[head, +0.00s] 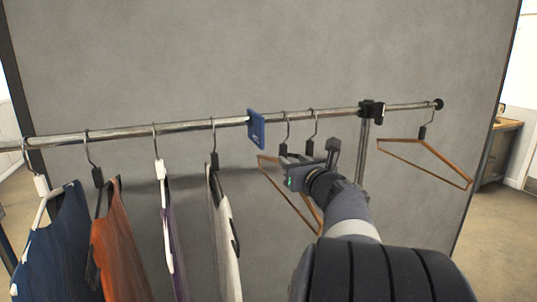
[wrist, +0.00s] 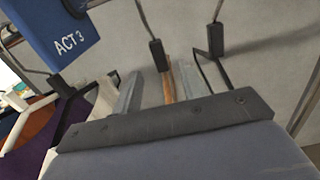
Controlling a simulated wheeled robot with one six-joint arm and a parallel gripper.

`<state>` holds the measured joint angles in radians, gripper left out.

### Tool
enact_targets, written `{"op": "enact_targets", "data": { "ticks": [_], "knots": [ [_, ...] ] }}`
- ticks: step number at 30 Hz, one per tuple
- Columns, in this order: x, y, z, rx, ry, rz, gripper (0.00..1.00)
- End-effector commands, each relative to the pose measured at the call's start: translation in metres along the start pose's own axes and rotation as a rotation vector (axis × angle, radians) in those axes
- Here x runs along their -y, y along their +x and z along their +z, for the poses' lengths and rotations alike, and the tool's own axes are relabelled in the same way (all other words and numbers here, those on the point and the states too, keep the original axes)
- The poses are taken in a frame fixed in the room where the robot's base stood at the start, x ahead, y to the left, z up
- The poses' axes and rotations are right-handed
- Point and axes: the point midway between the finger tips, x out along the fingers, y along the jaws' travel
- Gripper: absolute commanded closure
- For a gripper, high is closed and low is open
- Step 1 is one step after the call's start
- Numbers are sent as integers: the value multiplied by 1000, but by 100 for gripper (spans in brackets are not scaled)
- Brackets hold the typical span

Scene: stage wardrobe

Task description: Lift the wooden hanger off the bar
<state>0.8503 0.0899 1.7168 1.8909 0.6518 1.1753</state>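A wooden hanger (head: 291,199) hangs from the bar (head: 185,126) just right of the blue divider card, partly hidden behind my arm in the head view. Its wooden frame (wrist: 168,88) shows below a dark hook sleeve in the wrist view. My gripper (wrist: 158,80) is open, with one finger on each side of that wood and gaps visible. In the head view my gripper (head: 307,158) is beneath the two hooks right of the card. A second wooden hanger (head: 425,146) hangs empty near the bar's right end, away from my gripper.
A dark hanger (wrist: 215,40) hangs close right of my fingers. The blue ACT 3 card (head: 256,130) is close left. Clothes on hangers, including a cream one (head: 223,240), fill the left. An upright post with a black clamp (head: 371,110) stands to the right.

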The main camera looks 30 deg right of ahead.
Motion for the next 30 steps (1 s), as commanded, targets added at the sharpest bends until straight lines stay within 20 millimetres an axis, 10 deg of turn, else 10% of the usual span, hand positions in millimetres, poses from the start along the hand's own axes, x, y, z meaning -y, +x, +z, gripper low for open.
{"op": "enact_targets", "data": {
  "ticks": [15, 30],
  "knots": [
    [0, 57, 0, 0, 0, 2, 60],
    [0, 66, 0, 0, 0, 1, 60]
  ]
}}
